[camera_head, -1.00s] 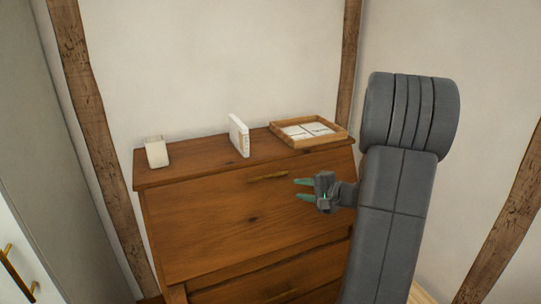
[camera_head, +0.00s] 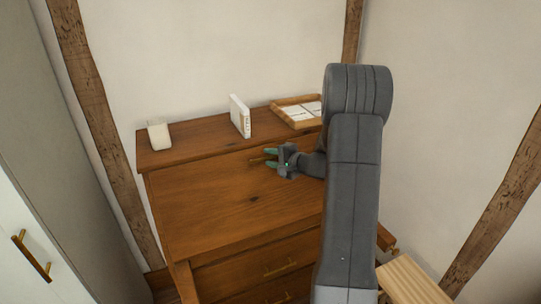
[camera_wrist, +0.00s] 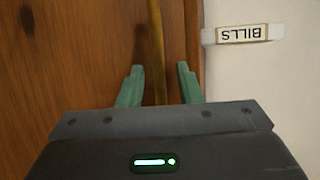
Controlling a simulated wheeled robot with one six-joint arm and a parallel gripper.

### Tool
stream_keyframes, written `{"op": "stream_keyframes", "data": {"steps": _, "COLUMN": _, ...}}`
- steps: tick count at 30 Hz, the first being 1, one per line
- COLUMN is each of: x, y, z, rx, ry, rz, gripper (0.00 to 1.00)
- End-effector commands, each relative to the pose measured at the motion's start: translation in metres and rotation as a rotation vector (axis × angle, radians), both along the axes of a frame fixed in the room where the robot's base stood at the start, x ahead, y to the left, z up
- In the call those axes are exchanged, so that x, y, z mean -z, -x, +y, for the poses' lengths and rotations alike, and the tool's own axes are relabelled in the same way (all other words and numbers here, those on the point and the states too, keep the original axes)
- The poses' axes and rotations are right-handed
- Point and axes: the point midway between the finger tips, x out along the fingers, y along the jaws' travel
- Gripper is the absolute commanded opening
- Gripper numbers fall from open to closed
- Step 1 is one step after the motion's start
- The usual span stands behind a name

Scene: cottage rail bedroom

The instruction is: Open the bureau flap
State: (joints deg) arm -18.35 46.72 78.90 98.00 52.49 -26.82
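The bureau flap (camera_head: 225,208) is a sloping brown wooden panel, and it is shut. Its brass bar handle (camera_head: 256,160) is near the top edge, partly hidden by my gripper (camera_head: 269,160). My gripper is open, its green fingertips at the handle's right part. In the wrist view, the handle (camera_wrist: 157,45) runs up between the two spread fingers (camera_wrist: 159,85), with a gap to each side. I see no finger closed on it.
On the bureau top stand a white cup-like object (camera_head: 159,135), a white file (camera_head: 240,117) and a wooden tray (camera_head: 284,118) with papers. A "BILLS" label (camera_wrist: 241,33) shows in the wrist view. Drawers (camera_head: 255,268) are below; a wooden stool-like surface (camera_head: 408,280) is at lower right.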

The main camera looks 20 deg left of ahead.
Motion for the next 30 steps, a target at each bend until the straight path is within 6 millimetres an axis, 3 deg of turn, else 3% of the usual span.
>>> {"op": "stream_keyframes", "data": {"steps": 11, "x": 0.0017, "y": -0.0014, "z": 0.005, "rx": 0.0, "ry": 0.0, "rz": -0.001, "gripper": 0.3}}
{"op": "stream_keyframes", "data": {"steps": 15, "x": 0.0017, "y": -0.0014, "z": 0.0049, "rx": 0.0, "ry": 0.001, "rz": -0.001, "gripper": 0.03}}
{"op": "stream_keyframes", "data": {"steps": 16, "x": 0.0018, "y": -0.0013, "z": 0.0048, "rx": 0.0, "ry": 0.001, "rz": -0.001, "gripper": 0.0}}
{"op": "stream_keyframes", "data": {"steps": 30, "x": 0.0036, "y": -0.0029, "z": -0.0024, "rx": 0.001, "ry": -0.015, "rz": -0.015, "gripper": 0.0}}
